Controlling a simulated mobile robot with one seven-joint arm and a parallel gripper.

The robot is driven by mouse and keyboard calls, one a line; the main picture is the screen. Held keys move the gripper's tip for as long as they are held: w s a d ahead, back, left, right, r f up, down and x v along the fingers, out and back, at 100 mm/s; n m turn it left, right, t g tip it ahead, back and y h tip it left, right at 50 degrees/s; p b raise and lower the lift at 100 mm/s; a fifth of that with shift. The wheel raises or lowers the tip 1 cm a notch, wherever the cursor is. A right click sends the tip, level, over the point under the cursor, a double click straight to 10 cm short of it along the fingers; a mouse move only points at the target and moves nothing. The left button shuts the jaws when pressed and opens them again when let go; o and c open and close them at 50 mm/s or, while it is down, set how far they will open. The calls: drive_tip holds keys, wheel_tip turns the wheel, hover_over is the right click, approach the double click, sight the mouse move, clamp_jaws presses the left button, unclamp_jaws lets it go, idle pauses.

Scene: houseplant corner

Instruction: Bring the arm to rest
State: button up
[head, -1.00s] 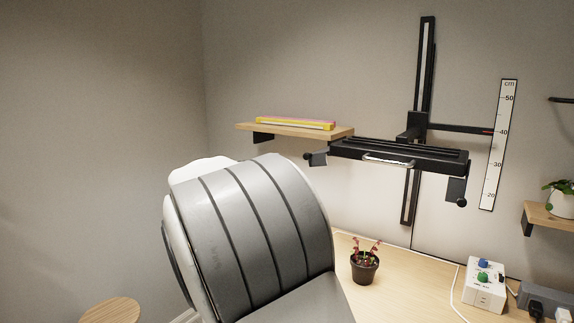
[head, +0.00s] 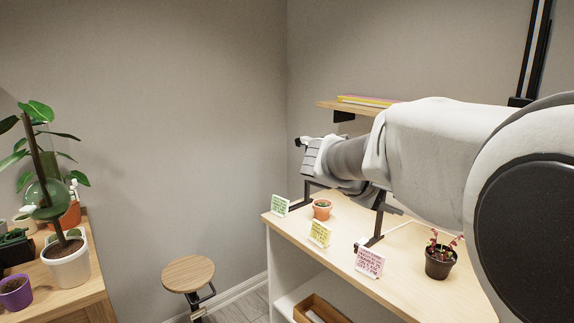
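My arm enters from the right of the head view and reaches left over the wooden bench (head: 405,285). A white and grey arm section narrows to a pale ribbed part (head: 313,156) near the back wall. The arm hides much of the bench's back and part of the wall.
On the bench stand a dark pot with a reddish plant (head: 439,262), a small terracotta pot (head: 321,210) and green, yellow and pink cards (head: 370,262). A wall shelf (head: 345,106) is behind. A round stool (head: 188,274) and a plant table (head: 75,295) are left.

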drive_tip(key=s+a+f+m+y, duration=0.2)
drive_tip(key=s+a+f+y, duration=0.15)
drive_tip(key=s, duration=0.55)
drive_tip(key=s+a+f+m+y, duration=0.2)
drive_tip(key=s+a+f+y, duration=0.15)
drive_tip(key=s, duration=0.45)
drive_tip(key=s+a+f+m+y, duration=0.2)
drive_tip(key=s+a+m+y, duration=0.15)
drive_tip(key=s, duration=0.55)
wheel_tip(320, 180, up, 12)
drive_tip(key=n+p, duration=0.1)
drive_tip(key=p, duration=1.1)
drive_tip(key=shift+w+d+g, duration=0.25)
drive_tip(key=shift+d+g, duration=0.05)
